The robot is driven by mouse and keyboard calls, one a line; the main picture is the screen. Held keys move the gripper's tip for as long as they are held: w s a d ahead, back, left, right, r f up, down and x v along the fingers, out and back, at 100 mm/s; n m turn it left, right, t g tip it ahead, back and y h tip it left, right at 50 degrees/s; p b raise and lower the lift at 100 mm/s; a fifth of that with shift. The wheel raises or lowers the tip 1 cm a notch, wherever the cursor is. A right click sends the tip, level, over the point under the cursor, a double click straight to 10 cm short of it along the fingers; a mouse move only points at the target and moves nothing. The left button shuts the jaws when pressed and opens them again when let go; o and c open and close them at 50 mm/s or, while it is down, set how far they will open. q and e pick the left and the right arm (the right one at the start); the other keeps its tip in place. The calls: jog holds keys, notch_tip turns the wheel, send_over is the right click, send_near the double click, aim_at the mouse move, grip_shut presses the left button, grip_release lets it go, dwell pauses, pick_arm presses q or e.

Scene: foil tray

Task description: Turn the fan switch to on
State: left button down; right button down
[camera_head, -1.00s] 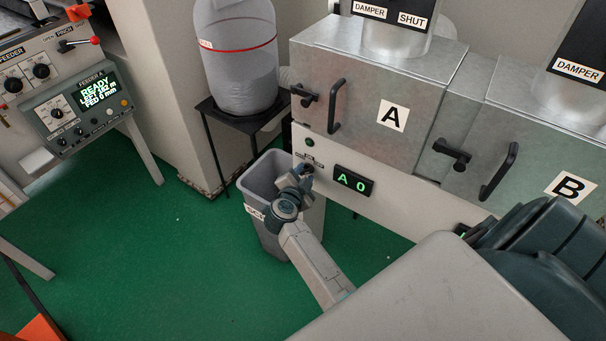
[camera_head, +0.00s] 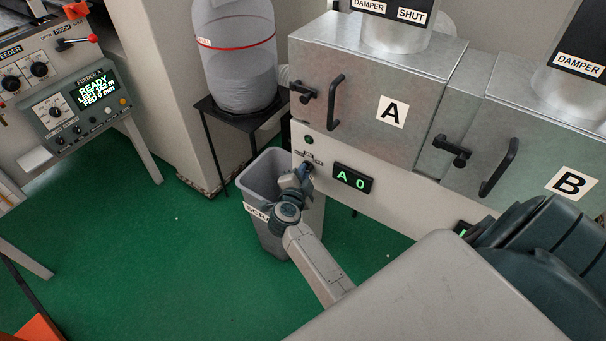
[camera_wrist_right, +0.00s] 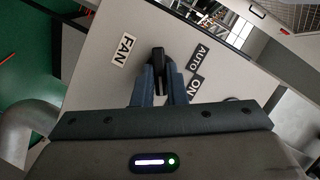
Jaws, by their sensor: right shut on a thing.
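The fan switch (camera_wrist_right: 158,67) is a small black knob on the pale panel, between my right gripper's fingers. My right gripper (camera_wrist_right: 159,88) is shut on it. The FAN label (camera_wrist_right: 123,53) is left of the knob; the AUTO label (camera_wrist_right: 200,57) and ON label (camera_wrist_right: 195,87) are right of it. The knob's top points up in the wrist view; the fingers hide its lower part, and I cannot tell which setting it marks. In the head view my right gripper (camera_head: 304,172) is at the panel below cabinet A (camera_head: 365,90), hiding most of the switch. My left gripper is not in view.
A green-lit display (camera_head: 353,179) reading "A 0" is just right of the switch. A grey scrap bin (camera_head: 258,185) stands below and left of my gripper. Cabinet A's black handle (camera_head: 335,104) sticks out above. Open green floor (camera_head: 150,250) lies to the left.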

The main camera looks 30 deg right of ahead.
pick_arm(q)
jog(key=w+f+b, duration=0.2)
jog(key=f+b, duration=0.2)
jog(key=b, duration=0.1)
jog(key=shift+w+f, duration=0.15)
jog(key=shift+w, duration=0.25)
pick_arm(e)
jog(key=m, duration=0.1)
jog(key=m+t, duration=0.1)
jog(key=m, duration=0.1)
jog(key=m+t+h, duration=0.1)
jog(key=m, duration=0.1)
jog(key=shift+f, duration=0.25)
jog(key=c, duration=1.5)
grip_release()
jog(key=shift+o, duration=0.2)
jog(key=shift+s, duration=0.1)
